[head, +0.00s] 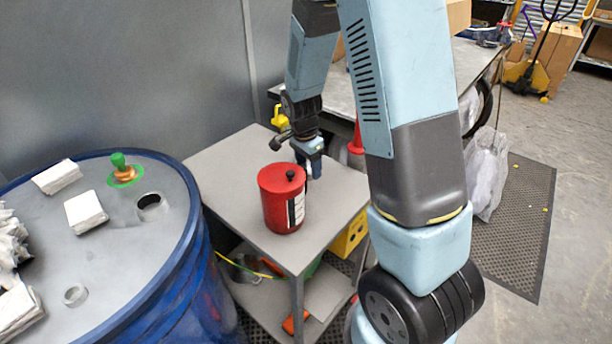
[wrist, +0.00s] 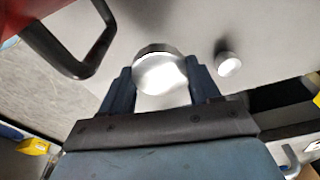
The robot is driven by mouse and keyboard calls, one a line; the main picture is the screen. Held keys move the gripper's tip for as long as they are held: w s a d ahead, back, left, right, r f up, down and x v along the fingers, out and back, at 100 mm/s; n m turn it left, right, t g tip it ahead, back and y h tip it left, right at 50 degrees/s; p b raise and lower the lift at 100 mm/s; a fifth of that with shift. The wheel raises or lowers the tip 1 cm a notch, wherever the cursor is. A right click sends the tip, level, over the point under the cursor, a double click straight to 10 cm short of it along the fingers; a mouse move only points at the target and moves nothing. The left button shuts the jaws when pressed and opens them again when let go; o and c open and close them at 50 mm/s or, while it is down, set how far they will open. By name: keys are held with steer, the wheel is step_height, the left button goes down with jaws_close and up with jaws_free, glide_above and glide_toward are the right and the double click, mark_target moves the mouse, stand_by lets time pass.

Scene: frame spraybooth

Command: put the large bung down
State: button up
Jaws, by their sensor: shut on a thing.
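The large bung (wrist: 160,72) is a round metal piece with a bright face, between the two blue fingers of my gripper (wrist: 158,88) in the wrist view. The gripper is shut on it. In the head view my gripper (head: 311,168) points down over the grey table (head: 232,165), just behind the red can; the bung does not show there. Whether the bung touches the tabletop I cannot tell. A smaller round metal piece (wrist: 229,65) lies on the surface to the right of the fingers in the wrist view.
The red can (head: 282,205) with a black knob stands close in front of my gripper. A blue drum (head: 190,262) at left has an open hole (head: 151,205), white pads (head: 86,212) and a green-and-brass fitting (head: 123,170) on top. The table's left part is bare.

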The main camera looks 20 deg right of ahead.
steer(key=shift+f, duration=2.15)
steer(key=o, duration=0.9)
steer(key=shift+o, duration=0.2)
